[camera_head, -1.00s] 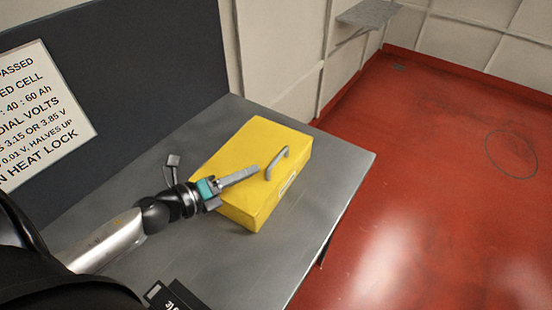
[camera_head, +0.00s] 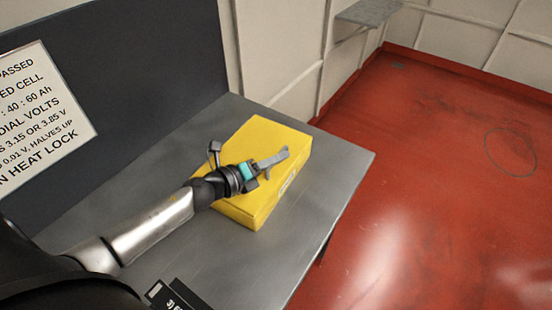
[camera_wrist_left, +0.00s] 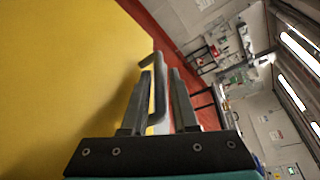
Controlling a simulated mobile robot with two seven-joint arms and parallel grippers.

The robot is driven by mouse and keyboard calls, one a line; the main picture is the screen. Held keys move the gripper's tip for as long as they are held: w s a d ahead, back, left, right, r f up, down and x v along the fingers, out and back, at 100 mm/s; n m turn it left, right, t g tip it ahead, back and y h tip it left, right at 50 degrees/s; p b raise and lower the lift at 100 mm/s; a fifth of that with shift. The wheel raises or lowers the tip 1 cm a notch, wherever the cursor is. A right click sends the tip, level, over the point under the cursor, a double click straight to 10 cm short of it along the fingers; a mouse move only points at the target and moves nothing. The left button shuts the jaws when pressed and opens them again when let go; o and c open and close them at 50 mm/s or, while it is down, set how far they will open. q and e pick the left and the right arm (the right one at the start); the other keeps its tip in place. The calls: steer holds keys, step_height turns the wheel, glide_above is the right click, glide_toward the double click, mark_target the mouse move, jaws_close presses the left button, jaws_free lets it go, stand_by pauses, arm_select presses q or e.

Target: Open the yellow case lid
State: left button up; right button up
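The yellow case (camera_head: 262,135) lies shut on the grey metal table, its lid down. My left gripper (camera_head: 283,158) is over the case at the grey handle, which it mostly hides in the head view. In the left wrist view, the handle (camera_wrist_left: 158,88) stands between the two fingers of my left gripper (camera_wrist_left: 160,75). The fingers are apart. The handle is close to the left finger, and a gap shows between it and the right finger. The yellow case surface (camera_wrist_left: 60,80) fills the left of that view. My right gripper is not in view.
The grey table (camera_head: 190,245) has bare room around the case and ends at the right above a red floor (camera_head: 430,180). A dark panel with a white sign (camera_head: 40,115) stands at the back left. A dark labelled object (camera_head: 172,294) lies at the table's front.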

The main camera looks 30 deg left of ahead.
arm_select(q)
jaws_close()
stand_by(1.4)
